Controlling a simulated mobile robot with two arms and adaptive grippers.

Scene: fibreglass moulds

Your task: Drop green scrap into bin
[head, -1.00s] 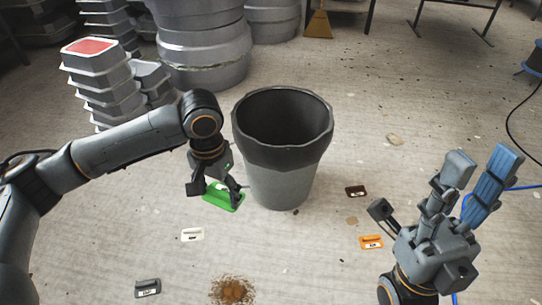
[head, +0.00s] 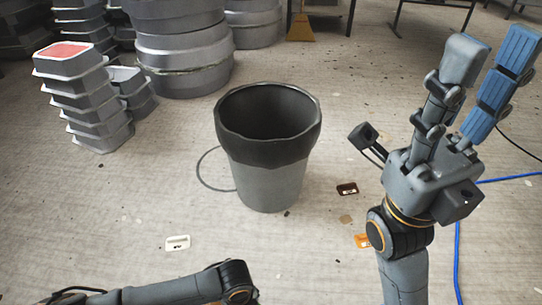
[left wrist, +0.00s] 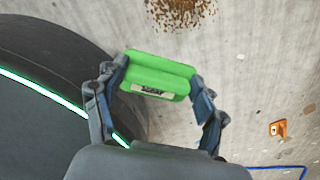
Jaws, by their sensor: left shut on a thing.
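The grey bin (head: 270,180) stands upright on the floor at the middle of the head view, with a dark rim and open top. Its visible inside looks empty, but the bottom is hidden. The green scrap (left wrist: 150,66), a small block with a pale label, sits between the fingers of my left gripper (left wrist: 160,78) in the left wrist view. That gripper is shut on it and lies outside the head view, where only my left arm shows at the bottom. My right gripper (head: 440,92) is open and empty, right of the bin.
A white tag (head: 177,242), a dark tag (head: 347,189) and an orange tag (head: 362,241) lie on the floor. Stacked moulds (head: 85,100) and big grey drums (head: 180,50) stand behind. A blue cable (head: 457,250) runs at the right. A brown pile (left wrist: 180,10) lies on the floor.

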